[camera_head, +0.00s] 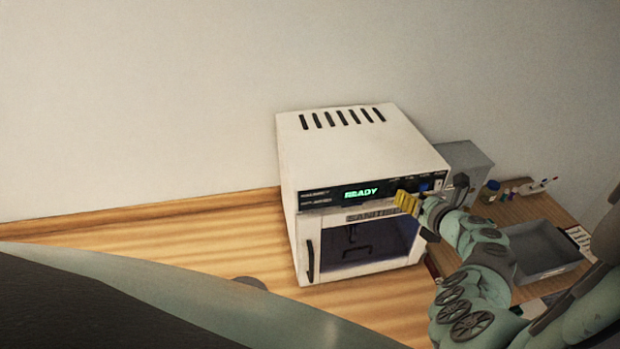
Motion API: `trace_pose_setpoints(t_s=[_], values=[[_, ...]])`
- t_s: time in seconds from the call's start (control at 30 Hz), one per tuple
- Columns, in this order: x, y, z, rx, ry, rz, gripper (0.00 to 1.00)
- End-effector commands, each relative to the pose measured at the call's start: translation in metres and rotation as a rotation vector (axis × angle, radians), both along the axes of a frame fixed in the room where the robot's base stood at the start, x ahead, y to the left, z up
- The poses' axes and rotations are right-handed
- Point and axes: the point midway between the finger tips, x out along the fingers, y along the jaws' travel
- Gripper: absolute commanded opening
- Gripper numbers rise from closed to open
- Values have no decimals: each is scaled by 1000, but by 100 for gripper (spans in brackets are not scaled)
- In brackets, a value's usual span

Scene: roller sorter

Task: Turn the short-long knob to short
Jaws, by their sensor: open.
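A white box-shaped machine (345,145) stands on the wooden counter, with a dark control strip along the upper front. Its green display (361,192) reads READY. To the right of the display are small controls under tiny labels, among them a blue one (424,187) and a pale one (438,185). The labels are too small to read, so I cannot tell which control is the short-long knob. My gripper (405,202), with yellow fingertips, is open in front of the strip's right part. It hides some of the panel; contact cannot be told.
The machine's dark-windowed door (350,245) is below the strip, with a handle on the left. To the right are a grey box (465,158), a grey tray (545,250) and small bottles (490,191). The wooden counter (180,235) is clear on the left.

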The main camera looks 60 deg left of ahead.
Motion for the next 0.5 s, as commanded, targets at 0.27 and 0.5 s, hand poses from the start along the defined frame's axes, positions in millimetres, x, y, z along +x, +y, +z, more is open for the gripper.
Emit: trace_pose_setpoints(t_s=[0.27,0.5], values=[[5,21,-9,-1,0,5,45],[7,32,-13,-2,0,4,45]])
